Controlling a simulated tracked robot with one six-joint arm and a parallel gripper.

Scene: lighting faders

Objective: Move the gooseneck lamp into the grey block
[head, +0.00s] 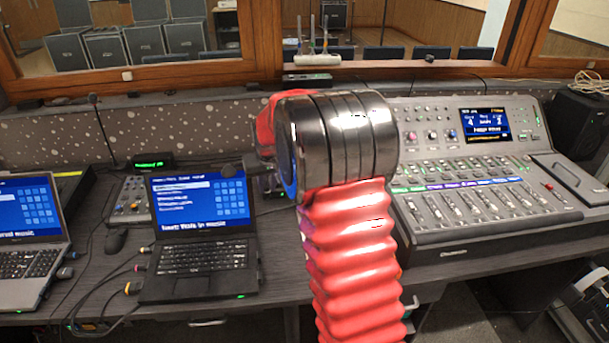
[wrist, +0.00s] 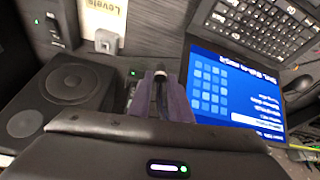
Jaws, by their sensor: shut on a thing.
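In the wrist view my gripper (wrist: 163,92) shows two purple fingers closed on a thin dark upright stem, which I take to be the gooseneck lamp (wrist: 160,76); a pale band shows near its end. Its full shape is hidden by the fingers. A light grey block (wrist: 105,41) with a dark opening lies up and left of the fingers, apart from the held lamp. In the head view my red and dark metal arm hides the gripper and the grey block. A small dark rounded shape left of the arm overlaps the laptop's screen corner; I cannot tell what it is.
A laptop (head: 202,220) stands left of my arm, close to the fingers, with another laptop (head: 28,235) farther left. A fader console (head: 480,170) stands right. A speaker (wrist: 62,95) lies left of the gripper, near a paper label (wrist: 103,14). Cables run along the desk's left.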

